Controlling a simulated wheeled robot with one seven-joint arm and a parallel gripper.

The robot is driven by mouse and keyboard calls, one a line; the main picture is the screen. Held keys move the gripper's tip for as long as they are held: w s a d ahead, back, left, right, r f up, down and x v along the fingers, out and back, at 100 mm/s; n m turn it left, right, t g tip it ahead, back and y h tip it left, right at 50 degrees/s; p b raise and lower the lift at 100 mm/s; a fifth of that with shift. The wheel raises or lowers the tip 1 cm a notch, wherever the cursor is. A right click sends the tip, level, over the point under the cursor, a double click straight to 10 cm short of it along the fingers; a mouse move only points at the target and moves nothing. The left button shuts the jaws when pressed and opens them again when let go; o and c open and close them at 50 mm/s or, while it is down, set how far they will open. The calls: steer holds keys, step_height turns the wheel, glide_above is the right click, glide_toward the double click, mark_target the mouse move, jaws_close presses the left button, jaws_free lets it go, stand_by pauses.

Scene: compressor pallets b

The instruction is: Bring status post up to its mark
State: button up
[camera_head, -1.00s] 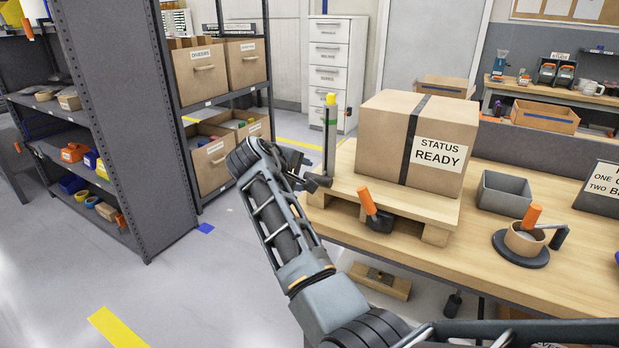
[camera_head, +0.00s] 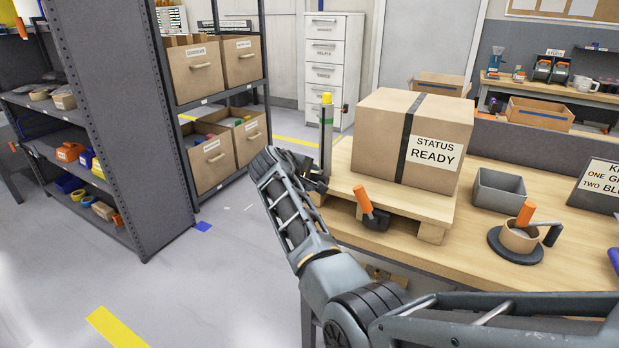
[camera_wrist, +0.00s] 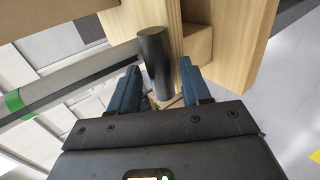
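The status post (camera_head: 326,145) is an upright grey post with a yellow top and a green band, at the left edge of the wooden pallet. In the wrist view the grey post (camera_wrist: 70,87) and its green band (camera_wrist: 14,101) show at the left. A black cylindrical handle (camera_wrist: 155,62) shows between the two blue fingers of my gripper (camera_wrist: 158,72). The fingers are apart, with a visible gap on the right of the handle. In the head view my gripper (camera_head: 315,177) is beside the lower post, and the handle cannot be made out there.
A box labelled "STATUS READY" (camera_head: 385,140) sits on the pallet (camera_head: 400,206). An orange-handled tool (camera_head: 364,200) is at the pallet's front. A grey bin (camera_head: 497,192) and a round holder (camera_head: 516,248) stand right on the bench.

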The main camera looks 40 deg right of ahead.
jaws_close()
stand_by(0.3)
